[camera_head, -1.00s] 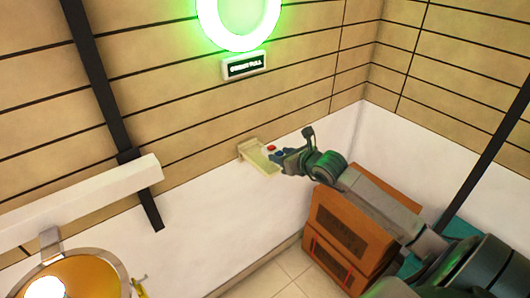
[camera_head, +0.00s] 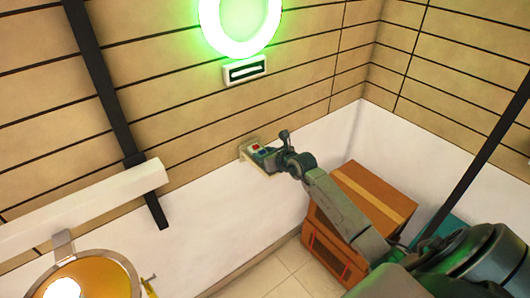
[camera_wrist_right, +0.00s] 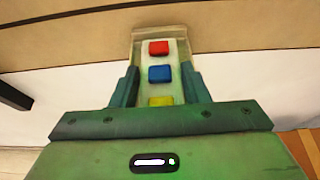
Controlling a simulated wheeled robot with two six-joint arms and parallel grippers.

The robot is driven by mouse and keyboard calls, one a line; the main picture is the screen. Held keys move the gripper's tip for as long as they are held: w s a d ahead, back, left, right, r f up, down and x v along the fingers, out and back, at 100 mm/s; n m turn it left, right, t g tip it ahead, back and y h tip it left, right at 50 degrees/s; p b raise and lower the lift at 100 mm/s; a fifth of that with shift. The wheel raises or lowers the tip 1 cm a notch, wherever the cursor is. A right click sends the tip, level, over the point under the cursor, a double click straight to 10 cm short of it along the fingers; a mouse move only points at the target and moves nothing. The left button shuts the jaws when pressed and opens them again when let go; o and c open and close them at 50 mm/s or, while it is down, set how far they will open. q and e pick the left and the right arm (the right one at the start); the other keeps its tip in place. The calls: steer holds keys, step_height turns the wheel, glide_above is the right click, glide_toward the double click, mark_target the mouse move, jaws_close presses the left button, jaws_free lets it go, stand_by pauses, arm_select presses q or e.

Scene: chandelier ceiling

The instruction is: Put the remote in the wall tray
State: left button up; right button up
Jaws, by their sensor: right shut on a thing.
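The remote (camera_wrist_right: 160,61) is a pale bar with red, blue and yellow buttons. In the head view its red-button end (camera_head: 256,147) shows at the wall. The wall tray (camera_head: 246,157) is a small beige shelf on the wall; its pale back edge also shows in the wrist view (camera_wrist_right: 150,35). My right gripper (camera_head: 268,157) is shut on the remote, with a finger on each side in the wrist view (camera_wrist_right: 160,80). The remote's far end is over the tray. I cannot tell whether it touches the tray. My left gripper is not in view.
Stacked brown boxes (camera_head: 372,190) stand in the corner below my right arm. A glowing green ring (camera_head: 240,45) and a small sign (camera_head: 245,70) are on the wall above the tray. A white ledge (camera_head: 75,208) and a round orange-topped object (camera_head: 85,275) are at left.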

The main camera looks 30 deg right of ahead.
steer(key=shift+f, duration=0.15)
steer(key=o, duration=1.1)
steer(key=shift+o, duration=0.2)
steer(key=shift+s+r, duration=0.1)
steer(key=shift+r, duration=0.1)
steer(key=b+v, duration=0.2)
steer(key=v, duration=0.9)
steer(key=shift+s, duration=0.4)
steer(key=shift+r, duration=0.1)
